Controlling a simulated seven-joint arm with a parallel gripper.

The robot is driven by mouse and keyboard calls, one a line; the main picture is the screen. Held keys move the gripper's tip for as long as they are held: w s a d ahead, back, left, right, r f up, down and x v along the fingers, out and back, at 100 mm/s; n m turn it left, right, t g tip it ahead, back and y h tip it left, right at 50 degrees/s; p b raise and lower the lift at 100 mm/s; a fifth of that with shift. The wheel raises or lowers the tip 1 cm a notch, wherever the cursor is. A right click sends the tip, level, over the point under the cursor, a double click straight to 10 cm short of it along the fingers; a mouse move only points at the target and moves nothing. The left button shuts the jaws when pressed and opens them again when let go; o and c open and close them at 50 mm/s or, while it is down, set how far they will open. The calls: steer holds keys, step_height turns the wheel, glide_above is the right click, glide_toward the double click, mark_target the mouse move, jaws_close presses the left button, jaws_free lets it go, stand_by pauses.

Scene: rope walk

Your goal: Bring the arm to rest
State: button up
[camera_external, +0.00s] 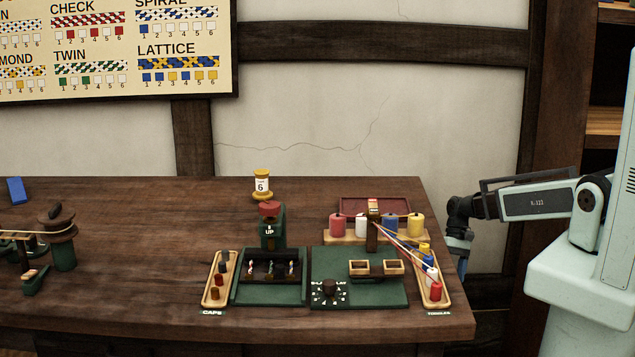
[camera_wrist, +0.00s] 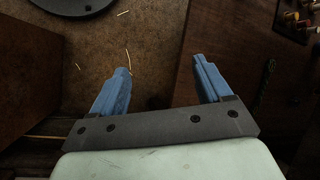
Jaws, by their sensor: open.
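My gripper (camera_wrist: 162,82) shows in the wrist view with its two blue fingers spread apart and nothing between them. In the external view my gripper (camera_external: 458,255) hangs low just off the right end of the wooden table (camera_external: 130,225), partly hidden behind the table's edge. My arm is folded back near its base at the right. In the wrist view the fingers are over the brown floor (camera_wrist: 140,40), with the table (camera_wrist: 215,45) on the right side.
On the table are a tray of caps (camera_external: 215,295), a tray of toggles (camera_external: 443,298), green boards (camera_external: 385,292), a rack of coloured spools (camera_external: 337,226) and a yellow spool marked 6 (camera_external: 262,186). A winding device (camera_external: 62,240) stands at left. The table's right edge is close to my gripper.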

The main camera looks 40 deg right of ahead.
steer(key=s+a+f+n+g+h, duration=0.2)
steer(key=s+f, duration=0.5)
steer(key=s, duration=0.6)
steer(key=s+a+f+n+g+h, duration=0.2)
steer(key=s+f, duration=0.6)
steer(key=s, duration=0.5)
steer(key=shift+a+h, duration=0.6)
steer(key=shift+a, duration=0.05)
